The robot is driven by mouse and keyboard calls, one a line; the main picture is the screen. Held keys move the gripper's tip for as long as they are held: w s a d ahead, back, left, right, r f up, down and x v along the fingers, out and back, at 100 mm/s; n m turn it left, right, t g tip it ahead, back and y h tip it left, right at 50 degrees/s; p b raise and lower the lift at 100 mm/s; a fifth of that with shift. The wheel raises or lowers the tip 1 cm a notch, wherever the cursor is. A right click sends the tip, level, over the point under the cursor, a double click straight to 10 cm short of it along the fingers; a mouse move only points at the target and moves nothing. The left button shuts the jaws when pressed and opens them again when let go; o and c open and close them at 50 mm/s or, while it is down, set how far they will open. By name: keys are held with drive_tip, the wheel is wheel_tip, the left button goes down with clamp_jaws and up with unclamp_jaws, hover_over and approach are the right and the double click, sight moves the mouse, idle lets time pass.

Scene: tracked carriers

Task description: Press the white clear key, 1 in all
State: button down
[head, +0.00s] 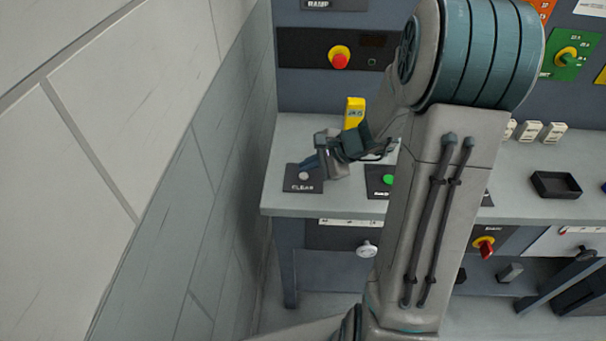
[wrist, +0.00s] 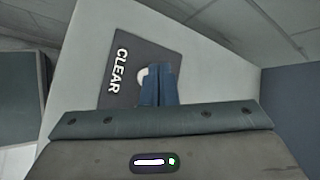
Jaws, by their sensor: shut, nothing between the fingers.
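The white clear key (head: 304,176) sits on a dark plate (head: 297,186) lettered CLEAR, at the left end of the bench. In the wrist view the key (wrist: 142,75) shows as a pale round edge, partly hidden behind my fingers. My gripper (head: 311,163) is shut and empty, its blue fingertips just above and beside the key in the head view. In the wrist view the shut fingers (wrist: 162,84) overlap the key's right side. I cannot tell whether the tips touch it.
A green button (head: 388,180) on a dark plate lies to the right, partly behind my arm. A yellow block (head: 354,112) stands behind my gripper. A wall (head: 215,150) rises close on the left. A black tray (head: 555,184) lies on the bench at right.

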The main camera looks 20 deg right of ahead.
sight(308, 176)
drive_tip(key=shift+r+p, duration=1.8)
drive_tip(key=shift+r, duration=0.75)
drive_tip(key=s+r+n+g+h, duration=0.1)
drive_tip(key=s+r+n+h, duration=0.2)
drive_tip(key=s+n, duration=0.5)
drive_tip(key=s+a+r+n+g+h, duration=0.1)
drive_tip(key=s+r+n+h, duration=0.3)
drive_tip(key=s, duration=0.8)
drive_tip(key=r+n, duration=0.2)
drive_tip(key=n, duration=0.2)
drive_tip(key=shift+s, duration=0.1)
